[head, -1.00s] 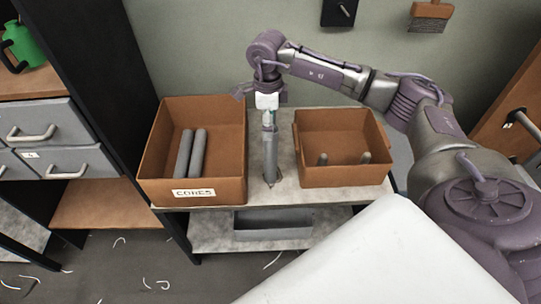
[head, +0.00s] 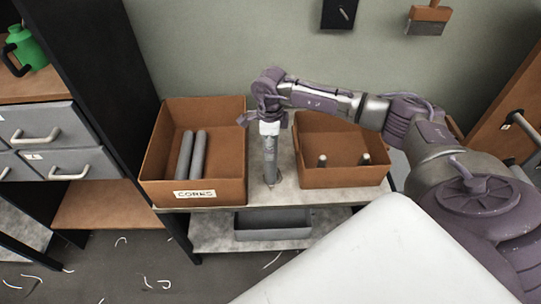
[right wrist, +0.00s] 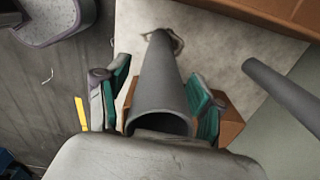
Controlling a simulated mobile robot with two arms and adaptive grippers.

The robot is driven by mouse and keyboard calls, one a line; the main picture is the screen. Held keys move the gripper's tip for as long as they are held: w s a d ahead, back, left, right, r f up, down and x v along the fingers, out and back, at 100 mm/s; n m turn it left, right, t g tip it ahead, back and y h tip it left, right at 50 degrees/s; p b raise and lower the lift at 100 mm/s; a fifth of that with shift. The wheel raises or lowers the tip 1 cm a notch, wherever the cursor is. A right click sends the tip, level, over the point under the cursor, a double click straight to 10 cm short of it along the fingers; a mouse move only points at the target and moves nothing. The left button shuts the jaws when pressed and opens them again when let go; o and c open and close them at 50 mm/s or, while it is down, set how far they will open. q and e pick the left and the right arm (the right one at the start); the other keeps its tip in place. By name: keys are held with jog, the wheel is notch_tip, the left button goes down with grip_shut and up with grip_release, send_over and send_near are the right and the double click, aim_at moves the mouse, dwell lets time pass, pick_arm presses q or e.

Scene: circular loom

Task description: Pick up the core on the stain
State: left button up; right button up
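A grey tubular core (head: 270,160) stands upright on the table between two brown boxes. In the right wrist view the core (right wrist: 163,85) runs between my fingers with its open end toward me. A dark stain (right wrist: 177,42) shows at its foot. My right gripper (head: 269,127) has come down from above over the core's top. In the right wrist view my right gripper (right wrist: 160,105) has one green-padded finger on each side of the core, with a narrow gap showing on each side. My left gripper is not in view.
The left box (head: 211,189), labelled CORES, holds two grey cores (head: 191,155). The right box (head: 345,178) has two short grey rod ends showing in it. A grey tray (head: 273,226) sits on the lower shelf. Strip scraps litter the floor.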

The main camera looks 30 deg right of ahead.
grip_shut()
jog(key=shift+r, duration=0.1)
notch_tip(320, 180, up, 10)
jog(key=b, duration=0.1)
dwell(0.4)
jog(key=c, duration=0.5)
grip_release()
grip_shut()
